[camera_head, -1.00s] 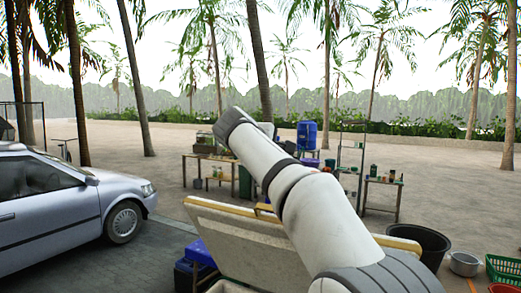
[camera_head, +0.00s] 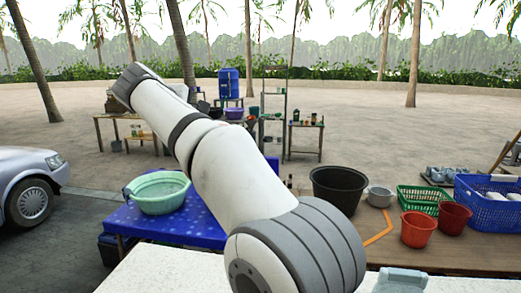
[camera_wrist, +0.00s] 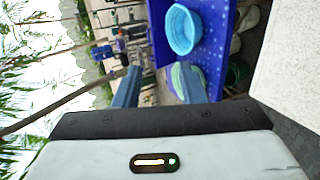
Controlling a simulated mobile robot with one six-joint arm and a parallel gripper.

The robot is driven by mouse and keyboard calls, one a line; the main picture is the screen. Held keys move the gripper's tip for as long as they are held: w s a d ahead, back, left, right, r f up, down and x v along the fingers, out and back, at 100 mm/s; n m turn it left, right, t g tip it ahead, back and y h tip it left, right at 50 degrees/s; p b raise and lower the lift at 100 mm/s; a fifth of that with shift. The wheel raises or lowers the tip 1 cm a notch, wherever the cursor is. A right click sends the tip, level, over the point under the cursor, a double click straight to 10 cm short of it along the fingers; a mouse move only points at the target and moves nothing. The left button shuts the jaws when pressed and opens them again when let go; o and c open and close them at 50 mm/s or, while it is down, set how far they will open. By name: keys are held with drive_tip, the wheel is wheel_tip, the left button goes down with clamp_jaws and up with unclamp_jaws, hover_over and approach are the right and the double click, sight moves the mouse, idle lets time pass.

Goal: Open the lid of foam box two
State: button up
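A white, speckled foam surface (camera_head: 165,272), probably the top of a foam box, lies along the bottom edge of the head view. A similar pale slab (camera_wrist: 288,70) shows at the right of the wrist view. I cannot tell which numbered box it is, and its lid seam and sides are not clear. My gripper (camera_wrist: 157,82) shows in the wrist view with its two blue-grey fingers apart. Nothing is between them at close range; they are apart from the foam slab. In the head view my arm reaches up and left, and the gripper cannot be made out.
A blue spotted table (camera_head: 180,222) bears a green basin (camera_head: 158,192). To the right a brown table (camera_head: 455,250) holds a black tub (camera_head: 338,187), red buckets (camera_head: 419,229) and baskets (camera_head: 490,203). A silver car (camera_head: 30,185) stands left. Open sand lies beyond.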

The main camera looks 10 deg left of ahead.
drive_tip(key=s+d+f+m+g+b, duration=0.1)
drive_tip(key=s+d+f+m, duration=0.2)
drive_tip(key=d, duration=0.4)
drive_tip(key=s+d+f+g+b, duration=0.1)
drive_tip(key=s+d+f, duration=0.1)
drive_tip(key=s+d, duration=0.45)
drive_tip(key=w+d+f+m+g+b, duration=0.2)
drive_tip(key=d+f+m, duration=0.1)
drive_tip(key=d+f, duration=0.45)
drive_tip(key=s+d+f+m+g+b, duration=0.2)
drive_tip(key=s+d+f+m, duration=0.3)
drive_tip(key=s+d+f, duration=0.8)
drive_tip(key=shift+s+d+f+g, duration=0.15)
drive_tip(key=shift+d+f+g, duration=0.05)
drive_tip(key=shift+d+g, duration=0.4)
drive_tip(key=shift+o, duration=0.2)
drive_tip(key=s+d+f+m+b, duration=0.1)
drive_tip(key=s+d+f+m, duration=0.1)
drive_tip(key=s+f, duration=0.4)
drive_tip(key=s+d+f+m+g+y+b, duration=0.1)
drive_tip(key=s+d+f+m, duration=0.1)
drive_tip(key=s+f, duration=0.4)
drive_tip(key=shift+s+f+m, duration=0.25)
drive_tip(key=shift+s+m, duration=0.3)
drive_tip(key=shift+m, duration=0.35)
drive_tip(key=shift+d+f+g, duration=0.1)
drive_tip(key=shift+g, duration=0.2)
drive_tip(key=shift+s, duration=0.15)
